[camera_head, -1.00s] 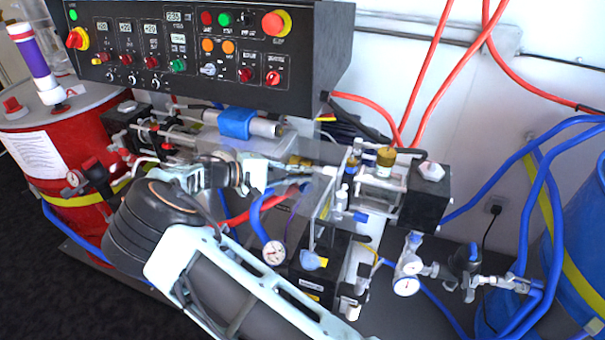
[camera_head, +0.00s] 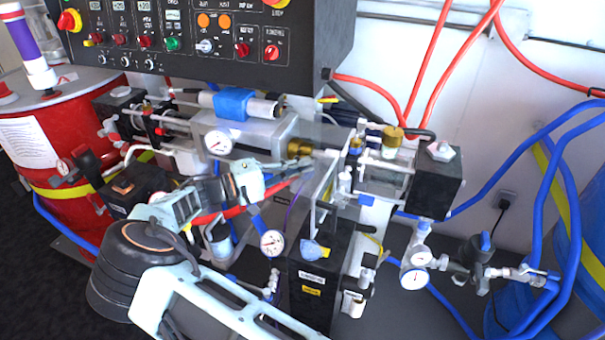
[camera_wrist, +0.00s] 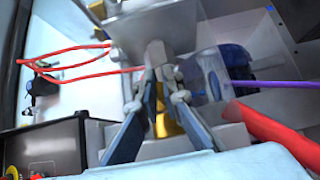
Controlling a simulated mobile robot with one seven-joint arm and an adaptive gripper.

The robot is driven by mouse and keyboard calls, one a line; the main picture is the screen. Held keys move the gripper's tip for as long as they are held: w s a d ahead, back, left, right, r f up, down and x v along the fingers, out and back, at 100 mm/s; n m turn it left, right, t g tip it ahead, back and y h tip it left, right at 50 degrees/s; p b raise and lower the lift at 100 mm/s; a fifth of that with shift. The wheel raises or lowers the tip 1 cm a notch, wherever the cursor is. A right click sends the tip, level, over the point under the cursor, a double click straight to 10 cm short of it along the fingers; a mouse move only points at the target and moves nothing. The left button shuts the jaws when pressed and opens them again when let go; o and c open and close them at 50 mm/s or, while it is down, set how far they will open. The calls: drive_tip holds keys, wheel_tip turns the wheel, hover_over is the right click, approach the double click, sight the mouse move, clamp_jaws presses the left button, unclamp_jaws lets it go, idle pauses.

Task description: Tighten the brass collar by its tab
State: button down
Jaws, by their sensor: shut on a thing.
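The brass collar (camera_head: 299,148) sits at the right end of the grey pump block, in the middle of the head view. My gripper (camera_head: 308,166) reaches in from the left, its tips just below and in front of the collar. In the wrist view, my two fingers (camera_wrist: 160,82) lean together at their tips, and brass (camera_wrist: 162,122) shows between them. The gripper is shut on what appears to be the collar's tab. The tab itself is hidden by the fingers, so its exact seating cannot be told.
A clear panel and bracket (camera_head: 322,195) stand close to the right of my gripper. A pressure gauge (camera_head: 271,242) and a black pump box (camera_head: 314,290) are below. The control cabinet (camera_head: 200,40) hangs above. A red hose (camera_wrist: 265,125) passes near my fingers.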

wheel_tip(320, 180, down, 2)
drive_tip(key=m+h+b, duration=0.2)
drive_tip(key=b, duration=0.2)
drive_tip(key=shift+w+f, duration=0.1)
drive_tip(key=shift+f, duration=0.05)
drive_tip(key=shift+w+f+m+t+h+b, duration=0.1)
drive_tip(key=shift+m+t+h+b, duration=0.3)
drive_tip(key=shift+m+b, duration=0.65)
drive_tip(key=shift+g+h+b, duration=0.3)
drive_tip(key=c, duration=2.1)
unclamp_jaws()
drive_tip(key=shift+d, duration=0.1)
